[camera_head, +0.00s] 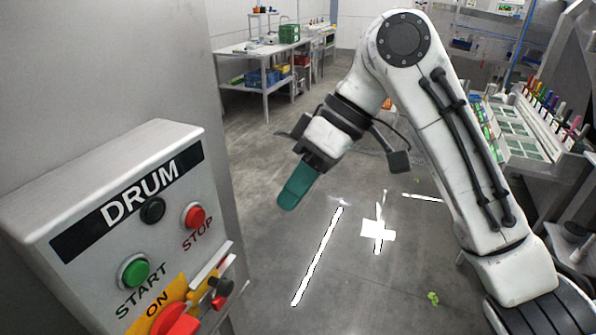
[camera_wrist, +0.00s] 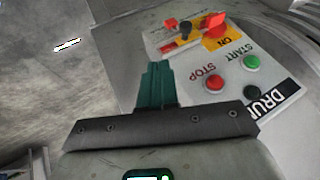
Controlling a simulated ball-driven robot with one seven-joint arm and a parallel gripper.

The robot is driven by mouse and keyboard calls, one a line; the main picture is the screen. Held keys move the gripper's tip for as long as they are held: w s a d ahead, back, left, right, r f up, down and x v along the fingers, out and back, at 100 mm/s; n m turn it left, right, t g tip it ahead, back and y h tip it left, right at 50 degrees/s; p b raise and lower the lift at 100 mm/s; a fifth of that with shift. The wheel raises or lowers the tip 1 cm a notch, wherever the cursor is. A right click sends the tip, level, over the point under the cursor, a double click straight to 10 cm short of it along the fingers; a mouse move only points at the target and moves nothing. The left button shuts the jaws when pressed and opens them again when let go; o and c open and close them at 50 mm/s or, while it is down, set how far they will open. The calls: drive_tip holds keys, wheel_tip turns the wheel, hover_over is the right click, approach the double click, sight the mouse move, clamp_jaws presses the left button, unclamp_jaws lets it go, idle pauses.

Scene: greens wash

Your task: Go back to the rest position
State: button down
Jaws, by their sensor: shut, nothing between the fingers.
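My gripper (camera_head: 294,190), with teal fingers, is in the middle of the head view, pointing down and left. It is shut and holds nothing. In the wrist view my gripper (camera_wrist: 155,68) shows its fingers together. It is to the right of the grey DRUM control box (camera_head: 75,262), apart from it in the head view. The box has a green START button (camera_head: 134,270), a red STOP button (camera_head: 195,215) and a red switch (camera_head: 176,322) on a yellow ON plate. The box also shows upside down in the wrist view (camera_wrist: 222,105).
A metal shelf table (camera_head: 262,58) with bins stands at the back left. A bench (camera_head: 520,125) with coloured items stands on the right. The grey floor between has white markings (camera_head: 378,232) and small green scraps (camera_head: 433,297). A metal wall (camera_head: 130,70) is behind the box.

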drive_tip(key=s+d+f+m+t, duration=0.2)
drive_tip(key=d+f+m, duration=0.15)
drive_tip(key=f, duration=0.65)
drive_tip(key=s+d+f+m+t, duration=0.1)
drive_tip(key=s+d+f+m, duration=0.2)
drive_tip(key=f, duration=0.6)
drive_tip(key=s+d+f+m+t, duration=0.1)
drive_tip(key=d+f+m+t, duration=0.2)
drive_tip(key=f, duration=0.7)
drive_tip(key=s+d+f+m+g+h, duration=0.1)
drive_tip(key=s+d+f, duration=0.4)
drive_tip(key=s+d, duration=0.5)
drive_tip(key=s+d+f+m+g+h, duration=0.1)
drive_tip(key=s+d+f+m+h, duration=0.3)
drive_tip(key=s+d, duration=0.7)
wheel_tip(320, 180, down, 2)
drive_tip(key=s+h, duration=0.1)
drive_tip(key=s, duration=0.1)
drive_tip(key=shift+s+h+b, duration=0.3)
drive_tip(key=shift+b, duration=0.05)
drive_tip(key=shift+w+f, duration=0.1)
